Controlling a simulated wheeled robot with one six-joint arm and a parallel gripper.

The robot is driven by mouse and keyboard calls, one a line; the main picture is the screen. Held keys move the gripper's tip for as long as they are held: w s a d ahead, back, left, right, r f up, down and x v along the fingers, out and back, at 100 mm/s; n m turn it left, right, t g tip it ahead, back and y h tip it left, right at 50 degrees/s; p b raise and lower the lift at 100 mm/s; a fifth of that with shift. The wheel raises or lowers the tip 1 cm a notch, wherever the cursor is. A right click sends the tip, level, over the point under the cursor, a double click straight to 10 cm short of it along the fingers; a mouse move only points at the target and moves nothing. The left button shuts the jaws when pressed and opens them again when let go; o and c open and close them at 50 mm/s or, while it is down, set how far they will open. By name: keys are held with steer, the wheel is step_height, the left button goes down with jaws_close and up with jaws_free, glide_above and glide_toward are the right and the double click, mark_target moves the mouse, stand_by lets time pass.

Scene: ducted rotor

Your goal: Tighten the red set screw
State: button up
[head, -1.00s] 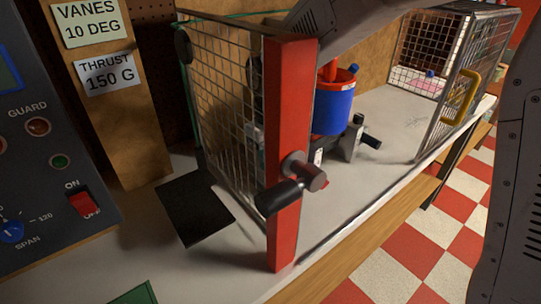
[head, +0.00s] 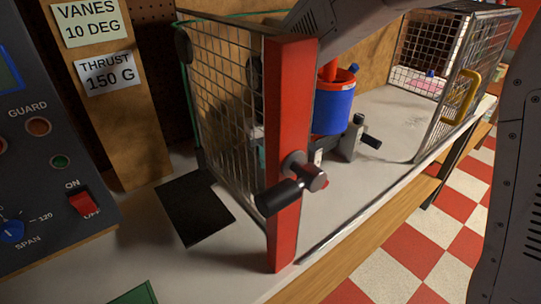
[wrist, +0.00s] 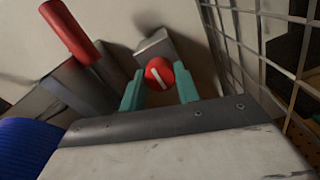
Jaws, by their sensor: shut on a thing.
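The red set screw (wrist: 160,73) has a round head with a white line across it, in the upper middle of the wrist view. It sits at the end of a grey block (wrist: 155,46). My gripper (wrist: 159,88) has two teal fingers, one on each side of the screw head, and is shut on it. In the head view the red post and the mesh hide most of my gripper and the screw. A blue cylinder with a red top (head: 333,107) stands behind the red post; a blue ribbed surface (wrist: 30,145) shows at lower left in the wrist view.
A red post (head: 289,110) with a black-handled latch (head: 290,190) and a wire mesh panel (head: 228,110) stand in front. An open mesh door with a yellow handle (head: 461,96) is at right. A control panel (head: 45,150) is at left.

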steer(key=o, duration=1)
steer(key=shift+c, duration=0.2)
steer(key=shift+r, duration=0.1)
step_height(320, 180, up, 8)
steer(key=shift+f, duration=0.15)
